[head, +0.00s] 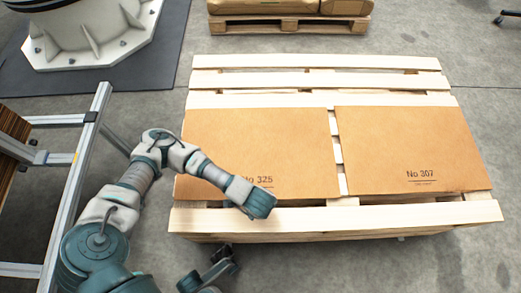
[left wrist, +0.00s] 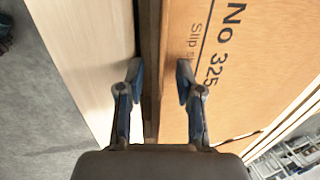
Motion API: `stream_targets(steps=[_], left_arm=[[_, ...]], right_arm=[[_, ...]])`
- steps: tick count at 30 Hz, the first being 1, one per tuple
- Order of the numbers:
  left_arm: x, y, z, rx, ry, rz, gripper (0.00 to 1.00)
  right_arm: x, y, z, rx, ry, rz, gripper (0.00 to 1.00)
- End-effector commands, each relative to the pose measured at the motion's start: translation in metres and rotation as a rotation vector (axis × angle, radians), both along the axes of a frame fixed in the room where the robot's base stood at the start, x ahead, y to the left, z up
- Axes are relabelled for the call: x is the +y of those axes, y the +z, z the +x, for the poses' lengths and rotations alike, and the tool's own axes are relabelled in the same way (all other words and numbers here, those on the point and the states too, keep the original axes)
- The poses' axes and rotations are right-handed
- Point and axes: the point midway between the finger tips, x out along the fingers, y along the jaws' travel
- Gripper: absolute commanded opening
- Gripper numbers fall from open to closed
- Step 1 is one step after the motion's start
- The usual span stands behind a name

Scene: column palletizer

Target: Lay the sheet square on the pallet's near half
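A tan sheet marked No 325 (head: 270,140) lies flat on the left part of the wooden pallet (head: 400,215). Another tan sheet, marked No 307 (head: 410,145), lies to its right, across a narrow gap. The near plank of the pallet is bare. My left arm reaches over the No 325 sheet; its gripper is hidden under the wrist in the head view. In the left wrist view my left gripper (left wrist: 158,80) is open, one finger over the No 325 sheet (left wrist: 245,80), the other by the plank. My right gripper (head: 222,262) appears to be the dark one before the pallet.
A metal frame (head: 75,165) stands at the left, beside my left arm. A white machine base (head: 85,35) stands on a dark mat at the back left. Another loaded pallet (head: 290,25) is at the back.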

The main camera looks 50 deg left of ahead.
Motion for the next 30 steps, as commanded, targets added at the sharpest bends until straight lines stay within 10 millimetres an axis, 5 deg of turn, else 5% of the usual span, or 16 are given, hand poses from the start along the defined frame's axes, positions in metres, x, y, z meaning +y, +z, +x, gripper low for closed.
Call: stream_targets(steps=[5, 18, 30], left_arm=[[-0.004, 0.016, -0.001, -0.003, -0.002, -0.003, 0.35], [-0.021, 0.102, -0.016, -0.005, -0.002, -0.003, 0.35], [-0.023, 0.115, -0.019, 0.000, 0.000, -0.001, 0.35]], right_arm=[[0.000, 0.000, 0.000, 0.000, 0.000, 0.000, 0.40], [0.000, 0.000, 0.000, 0.000, 0.000, 0.000, 0.40], [0.000, 0.000, 0.000, 0.000, 0.000, 0.000, 0.40]])
